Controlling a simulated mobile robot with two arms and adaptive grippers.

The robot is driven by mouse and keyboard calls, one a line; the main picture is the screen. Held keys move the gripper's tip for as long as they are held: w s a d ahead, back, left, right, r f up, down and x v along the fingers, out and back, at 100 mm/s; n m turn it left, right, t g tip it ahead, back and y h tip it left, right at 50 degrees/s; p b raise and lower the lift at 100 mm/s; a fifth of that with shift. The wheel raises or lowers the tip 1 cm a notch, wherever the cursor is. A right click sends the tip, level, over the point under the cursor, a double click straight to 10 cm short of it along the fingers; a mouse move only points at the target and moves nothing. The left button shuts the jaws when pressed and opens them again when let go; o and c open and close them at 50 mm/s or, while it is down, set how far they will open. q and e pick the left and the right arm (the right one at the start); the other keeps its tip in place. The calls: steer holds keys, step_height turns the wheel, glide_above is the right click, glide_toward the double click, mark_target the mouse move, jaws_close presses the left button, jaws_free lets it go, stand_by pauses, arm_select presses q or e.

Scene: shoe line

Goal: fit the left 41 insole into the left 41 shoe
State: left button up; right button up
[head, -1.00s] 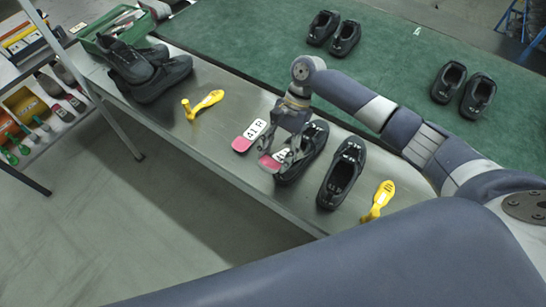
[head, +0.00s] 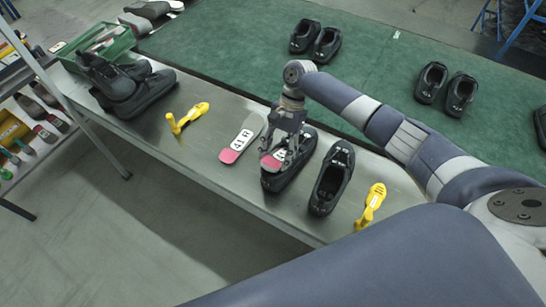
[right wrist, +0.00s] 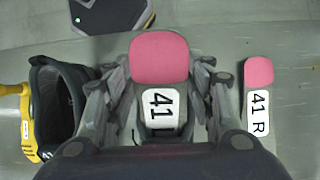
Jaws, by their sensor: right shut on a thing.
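The 41 L insole (right wrist: 160,85), with a pink heel and a white label, is between the fingers of my right gripper (right wrist: 160,100). In the head view my right gripper (head: 287,150) is shut on this insole (head: 272,160), which overlaps a black shoe (head: 275,184) on the bench. The gripper hides part of that shoe, and I cannot tell whether the insole touches it. A second black shoe (head: 331,180) stands to its right, its opening empty; it also shows in the right wrist view (right wrist: 60,100). The shoe labels are too small to read. My left gripper is not in view.
The 41 R insole (head: 242,138) lies flat on the metal bench, left of the gripper. Stacked dark shoes (head: 135,92) and a green bin (head: 90,45) occupy the left end. More shoes stand on the green surface (head: 230,40) behind.

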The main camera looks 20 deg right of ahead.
mark_target(279, 158)
steer(key=shift+w+d+f+b, duration=0.35)
steer(key=shift+w+d, duration=0.2)
steer(key=shift+d, duration=0.15)
steer(key=shift+w+d, duration=0.1)
steer(key=shift+d, duration=0.05)
steer(key=shift+f+h+p, duration=0.4)
steer(key=shift+f+p, duration=0.05)
steer(key=shift+p, duration=0.15)
steer(key=shift+f+t, duration=0.3)
steer(key=shift+s+f, duration=0.1)
steer(key=shift+s, duration=0.1)
steer(key=o, duration=1.1)
steer(key=shift+w, duration=0.1)
steer(key=shift+c, duration=0.2)
steer(key=shift+r+p, duration=1.6)
steer(key=shift+p, duration=0.8)
